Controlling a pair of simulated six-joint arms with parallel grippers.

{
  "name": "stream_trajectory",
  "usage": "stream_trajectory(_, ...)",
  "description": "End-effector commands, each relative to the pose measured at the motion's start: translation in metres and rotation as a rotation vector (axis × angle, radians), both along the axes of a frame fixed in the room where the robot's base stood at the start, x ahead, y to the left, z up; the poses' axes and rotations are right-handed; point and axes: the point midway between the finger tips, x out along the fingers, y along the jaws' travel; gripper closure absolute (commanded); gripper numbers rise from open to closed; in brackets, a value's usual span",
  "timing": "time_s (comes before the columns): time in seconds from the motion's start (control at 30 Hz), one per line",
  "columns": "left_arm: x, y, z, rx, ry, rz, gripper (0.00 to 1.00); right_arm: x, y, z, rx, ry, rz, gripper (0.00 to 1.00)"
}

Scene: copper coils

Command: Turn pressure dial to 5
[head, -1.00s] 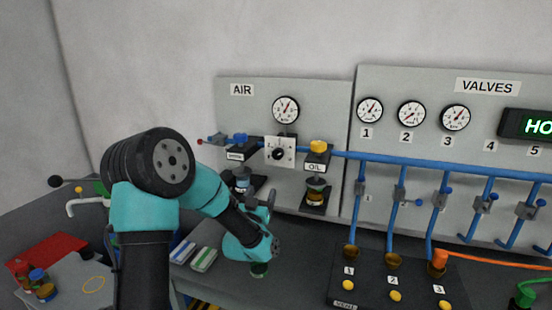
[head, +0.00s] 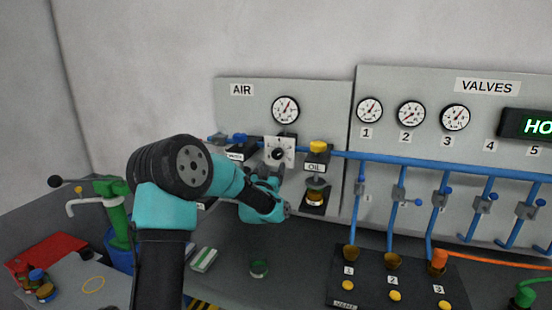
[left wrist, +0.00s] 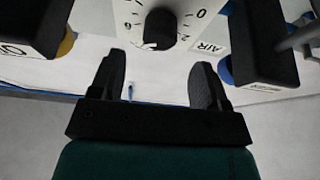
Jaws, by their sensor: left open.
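The pressure dial is a black knob (head: 278,153) on a white square plate (head: 290,143) on the AIR panel, below a round gauge (head: 285,109). In the left wrist view the knob (left wrist: 160,27) sits at the top, with numbers printed around it on the plate. My left gripper (head: 266,178) is just below the dial, pointing up toward it. In the left wrist view its two fingers (left wrist: 155,82) are apart and empty, with the knob beyond and between them, not touched. My right gripper is not in view.
The oil unit (head: 318,165) with a yellow cap stands right of the dial. A blue-knobbed unit (head: 239,145) is to its left. Blue pipes (head: 400,162) run right.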

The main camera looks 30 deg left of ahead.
Motion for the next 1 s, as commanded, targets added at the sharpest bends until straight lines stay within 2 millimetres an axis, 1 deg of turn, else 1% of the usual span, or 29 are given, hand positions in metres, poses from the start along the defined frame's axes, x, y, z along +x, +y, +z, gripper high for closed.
stream_trajectory(0.03,0.008,0.002,0.003,0.000,-0.002,0.000,0.30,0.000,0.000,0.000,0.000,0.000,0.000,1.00)
stream_trajectory(0.1,0.018,0.004,0.007,0.000,-0.002,0.000,0.30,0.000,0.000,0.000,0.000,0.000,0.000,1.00)
stream_trajectory(0.33,0.043,0.010,0.018,0.000,-0.001,0.000,0.30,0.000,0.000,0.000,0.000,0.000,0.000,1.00)
stream_trajectory(0.5,0.050,0.012,0.021,0.000,-0.001,0.000,0.30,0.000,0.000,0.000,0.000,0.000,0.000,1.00)
stream_trajectory(0.77,0.051,0.012,0.021,0.000,0.000,0.000,0.30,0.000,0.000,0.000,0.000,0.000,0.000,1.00)
stream_trajectory(1.0,0.051,0.012,0.021,0.000,0.000,0.000,0.52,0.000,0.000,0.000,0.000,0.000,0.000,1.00)
